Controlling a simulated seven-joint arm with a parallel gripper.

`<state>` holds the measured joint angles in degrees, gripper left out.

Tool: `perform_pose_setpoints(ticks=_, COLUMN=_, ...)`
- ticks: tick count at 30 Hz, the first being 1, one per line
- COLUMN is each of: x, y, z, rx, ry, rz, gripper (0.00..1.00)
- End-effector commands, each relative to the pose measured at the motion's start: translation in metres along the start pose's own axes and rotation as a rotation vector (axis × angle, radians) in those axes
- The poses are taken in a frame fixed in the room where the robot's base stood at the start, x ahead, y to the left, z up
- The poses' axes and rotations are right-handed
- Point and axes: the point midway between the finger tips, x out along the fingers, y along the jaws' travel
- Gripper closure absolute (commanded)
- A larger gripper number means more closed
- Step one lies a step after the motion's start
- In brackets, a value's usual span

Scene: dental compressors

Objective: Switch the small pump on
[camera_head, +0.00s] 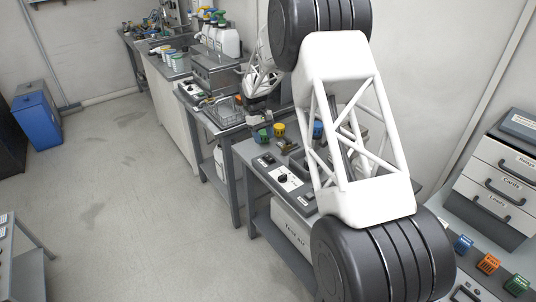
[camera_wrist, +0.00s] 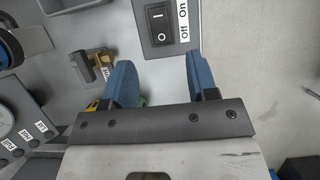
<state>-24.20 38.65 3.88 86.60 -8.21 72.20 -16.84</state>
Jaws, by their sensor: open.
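A black rocker switch (camera_wrist: 159,23) sits on a grey box with an "Off On" label (camera_wrist: 183,22) beside it. In the wrist view it is at the top, marked with a line and a circle; which side is pressed I cannot tell. My gripper (camera_wrist: 159,66) is open and empty, its two blue fingers apart. The switch lies beyond the fingertips, in line with the gap between them; no contact shows. In the head view a small black switch (camera_head: 265,160) is at the bench's front left edge, and my wrist is above the bench's far end. Which pump it serves is not readable.
A brass valve (camera_wrist: 95,63) stands left of the fingers, with a round gauge (camera_wrist: 10,120) farther left. In the head view, yellow (camera_head: 279,128) and green knobs stand on the bench near my gripper. A drawer unit (camera_head: 495,180) is at right. The floor is open at left.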

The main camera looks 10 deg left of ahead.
Motion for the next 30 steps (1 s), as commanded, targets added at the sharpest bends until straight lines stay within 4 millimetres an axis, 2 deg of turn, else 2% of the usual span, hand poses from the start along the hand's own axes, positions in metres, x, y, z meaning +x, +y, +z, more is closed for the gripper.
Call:
perform_pose_setpoints(ticks=11, x=0.007, y=0.0, z=0.0, rx=0.0, ry=-0.001, rz=0.0, gripper=0.47)
perform_pose_setpoints(ticks=30, x=0.072, y=0.0, z=0.001, rx=0.001, ry=-0.001, rz=0.0, gripper=0.47)
